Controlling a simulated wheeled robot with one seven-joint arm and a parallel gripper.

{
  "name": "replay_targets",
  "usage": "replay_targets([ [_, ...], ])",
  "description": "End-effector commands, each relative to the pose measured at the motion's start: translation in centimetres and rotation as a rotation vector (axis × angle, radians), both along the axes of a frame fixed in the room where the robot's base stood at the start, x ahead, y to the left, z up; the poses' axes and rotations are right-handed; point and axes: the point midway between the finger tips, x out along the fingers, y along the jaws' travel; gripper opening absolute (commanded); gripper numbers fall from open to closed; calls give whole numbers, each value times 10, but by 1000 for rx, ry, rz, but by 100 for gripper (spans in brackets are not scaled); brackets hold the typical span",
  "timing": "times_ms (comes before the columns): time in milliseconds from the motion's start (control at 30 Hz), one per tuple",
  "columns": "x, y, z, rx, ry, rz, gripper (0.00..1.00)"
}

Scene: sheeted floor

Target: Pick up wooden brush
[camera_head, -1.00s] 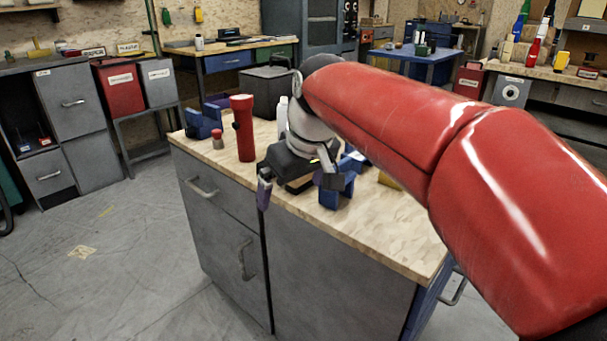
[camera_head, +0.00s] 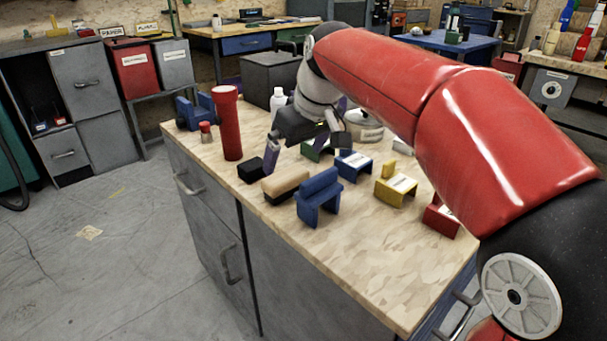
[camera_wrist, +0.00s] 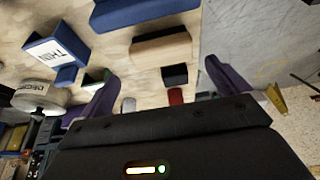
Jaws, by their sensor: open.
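The wooden brush (camera_head: 285,184) lies near the front edge of the wooden bench top in the head view, with a pale wooden body. My gripper (camera_head: 302,148) is open and empty above the bench, behind the brush in the head view. In the wrist view the two purple fingers of my gripper (camera_wrist: 160,74) are spread wide. Neither finger visibly touches the brush.
A small black block (camera_head: 250,170) lies close left of the brush, and a blue bench-shaped block (camera_head: 319,196) close right. A red flashlight (camera_head: 229,123) stands at left. Yellow (camera_head: 396,188) and red (camera_head: 440,216) labelled blocks are at right. The front right bench top is clear.

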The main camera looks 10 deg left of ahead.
Motion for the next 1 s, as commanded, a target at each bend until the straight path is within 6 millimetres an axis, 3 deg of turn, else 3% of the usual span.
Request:
replay_targets([
  [600, 18, 25, -67, -1, 2, 0, 100],
  [867, 19, 26, -70, 0, 0, -1, 100],
  [1000, 19, 26, -70, 0, 0, -1, 86],
])
